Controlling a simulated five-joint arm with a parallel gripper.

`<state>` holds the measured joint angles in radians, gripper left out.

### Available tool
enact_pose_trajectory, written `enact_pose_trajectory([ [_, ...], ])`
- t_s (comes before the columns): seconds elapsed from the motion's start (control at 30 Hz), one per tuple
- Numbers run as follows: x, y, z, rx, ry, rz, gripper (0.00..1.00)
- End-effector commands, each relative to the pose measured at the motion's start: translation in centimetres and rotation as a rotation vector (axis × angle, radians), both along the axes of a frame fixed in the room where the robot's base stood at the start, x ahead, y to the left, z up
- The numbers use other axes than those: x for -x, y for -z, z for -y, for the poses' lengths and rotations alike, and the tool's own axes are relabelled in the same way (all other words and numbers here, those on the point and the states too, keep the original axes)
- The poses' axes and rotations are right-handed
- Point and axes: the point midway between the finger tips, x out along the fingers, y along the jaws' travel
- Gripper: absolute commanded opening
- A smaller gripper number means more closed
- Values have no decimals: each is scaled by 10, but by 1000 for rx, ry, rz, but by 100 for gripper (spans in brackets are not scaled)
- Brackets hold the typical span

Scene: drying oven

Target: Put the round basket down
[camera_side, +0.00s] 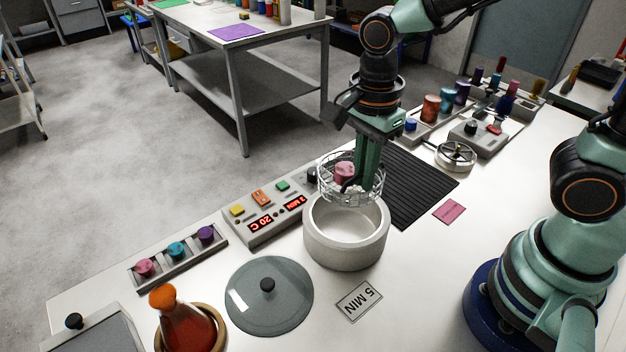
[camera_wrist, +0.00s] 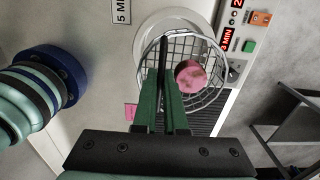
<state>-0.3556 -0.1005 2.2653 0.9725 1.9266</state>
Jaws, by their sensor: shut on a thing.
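The round wire basket (camera_side: 336,190) hangs in my gripper (camera_side: 354,186), partly above the far rim of the round white oven pot (camera_side: 346,248). A pink piece (camera_side: 344,172) lies inside the basket. In the wrist view my gripper (camera_wrist: 164,60) is shut on the basket (camera_wrist: 205,100), and the pink piece (camera_wrist: 190,76) sits in it to the right of the fingers. The white pot's rim (camera_wrist: 150,28) shows behind the basket. The exact grip point on the wire is partly hidden by the fingers.
A black ribbed mat (camera_side: 425,180) lies behind and right of the pot. The control panel (camera_side: 262,218) with red displays stands left of it. A glass lid (camera_side: 268,300) and a "5 MIN" card (camera_side: 359,300) lie in front. A red-filled flask (camera_side: 180,322) stands at front left.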

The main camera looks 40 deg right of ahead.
Motion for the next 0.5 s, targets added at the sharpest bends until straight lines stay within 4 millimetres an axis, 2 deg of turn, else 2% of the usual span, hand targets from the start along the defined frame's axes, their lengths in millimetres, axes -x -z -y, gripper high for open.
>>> enact_pose_trajectory([
  [0.1,1,31,1,3,0,-8,0],
  [0.3,2,73,1,2,0,-6,0],
  [0.5,0,88,0,0,0,-1,0],
])
